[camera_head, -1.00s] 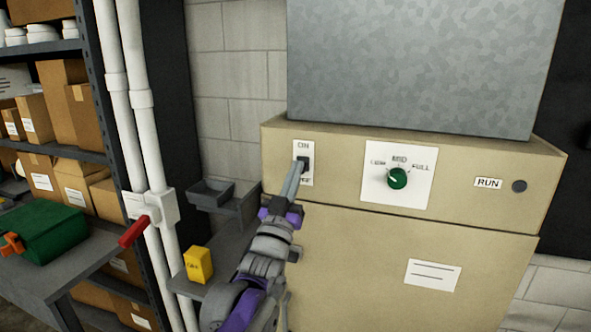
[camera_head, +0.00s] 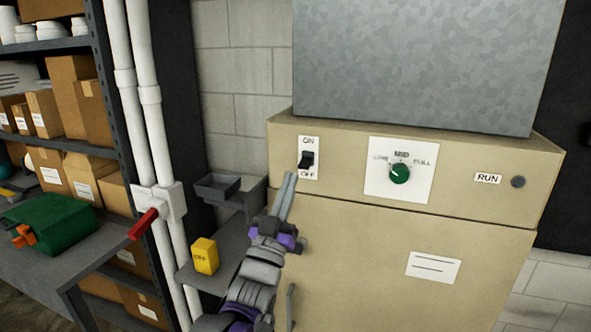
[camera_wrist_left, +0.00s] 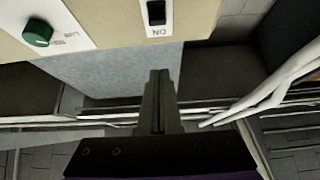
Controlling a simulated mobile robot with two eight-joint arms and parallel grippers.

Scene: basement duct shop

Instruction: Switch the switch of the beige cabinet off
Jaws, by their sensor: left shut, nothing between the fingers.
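The beige cabinet (camera_head: 460,195) stands in front of me, with a black switch (camera_head: 307,160) on a white plate marked ON above and OFF below. The switch lever appears tilted down toward OFF. In the left wrist view the switch (camera_wrist_left: 157,12) shows upside down at the top edge, partly cut off, with its ON label. My left gripper (camera_head: 288,178) is shut and empty, its tips just below and left of the switch plate, apart from the switch. Its fingers also show in the left wrist view (camera_wrist_left: 160,78). My right gripper is not in view.
A green dial (camera_head: 399,173) and a dark grey RUN lamp (camera_head: 518,182) are right of the switch. A red-handled valve (camera_head: 143,224) on white pipes, a small grey tray (camera_head: 217,188) and a yellow block (camera_head: 205,255) are to the left. A grey metal box (camera_head: 420,65) rises above.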

